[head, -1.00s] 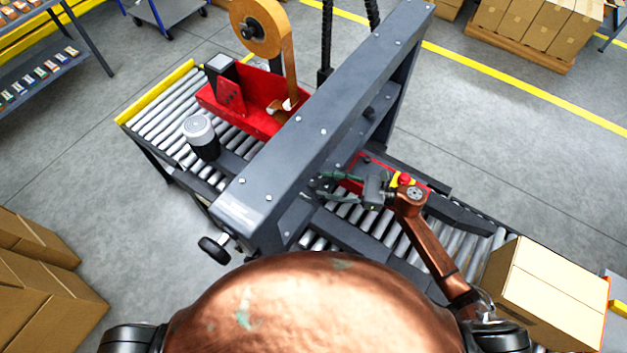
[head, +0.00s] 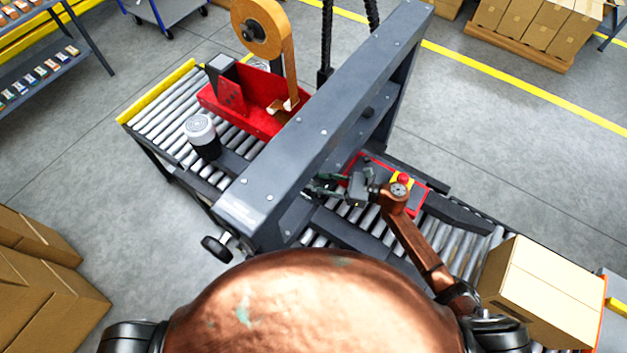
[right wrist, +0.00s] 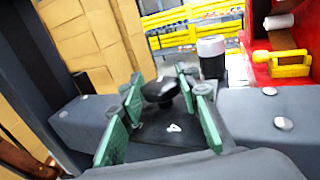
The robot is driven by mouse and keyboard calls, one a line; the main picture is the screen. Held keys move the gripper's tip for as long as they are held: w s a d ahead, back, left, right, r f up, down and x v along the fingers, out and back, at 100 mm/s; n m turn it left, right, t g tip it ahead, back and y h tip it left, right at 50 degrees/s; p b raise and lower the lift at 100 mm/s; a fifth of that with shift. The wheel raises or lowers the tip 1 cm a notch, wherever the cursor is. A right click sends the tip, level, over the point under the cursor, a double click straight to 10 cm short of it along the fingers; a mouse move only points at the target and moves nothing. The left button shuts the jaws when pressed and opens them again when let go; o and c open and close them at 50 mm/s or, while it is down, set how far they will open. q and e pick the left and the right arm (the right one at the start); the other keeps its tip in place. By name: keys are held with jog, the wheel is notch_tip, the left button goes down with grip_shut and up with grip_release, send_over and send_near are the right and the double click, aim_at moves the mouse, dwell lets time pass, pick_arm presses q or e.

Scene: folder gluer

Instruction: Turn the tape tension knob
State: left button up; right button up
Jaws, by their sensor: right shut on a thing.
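In the right wrist view a dark round knob (right wrist: 160,90) stands on a dark plate between the green-padded fingers of my right gripper (right wrist: 161,96). The gripper is shut on this knob, with pads on both sides of it. A white mark shows on the plate in front of the knob. In the head view my right gripper (head: 324,184) is beside the grey crossbeam (head: 325,105), over the roller conveyor; the knob cannot be made out there. A tape roll (head: 258,30) stands above the red tape unit (head: 262,107). My left gripper is out of view.
A red emergency button (head: 403,179) on a red-edged box is close to my right forearm. A carton (head: 548,295) sits at the conveyor's right end. A black handwheel (head: 214,248) sticks out at the beam's near end. Stacked cartons (head: 45,275) stand at left.

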jog(key=c, duration=0.5)
jog(key=shift+t, duration=0.3)
jog(key=m+t+h, duration=0.1)
jog(key=m+t, duration=0.1)
jog(key=t, duration=0.1)
jog(key=m+t+h+b, duration=0.1)
jog(key=m+t+h, duration=0.1)
jog(key=m+t, duration=0.1)
jog(key=shift+s, duration=0.1)
jog(key=m+t+h, duration=0.3)
jog(key=t+h, duration=0.1)
jog(key=shift+m+b, duration=0.3)
jog(key=shift+b, duration=0.05)
jog(key=shift+m+t+h+b, duration=0.35)
jog(key=shift+m+t+h, duration=0.5)
jog(key=shift+h, duration=0.65)
jog(key=shift+m+t+h+b, duration=0.3)
jog(key=shift+m+t+h, duration=0.25)
jog(key=shift+m+h, duration=0.75)
jog(key=shift+h, duration=0.5)
jog(key=o, duration=1.2)
jog(key=shift+c, duration=0.2)
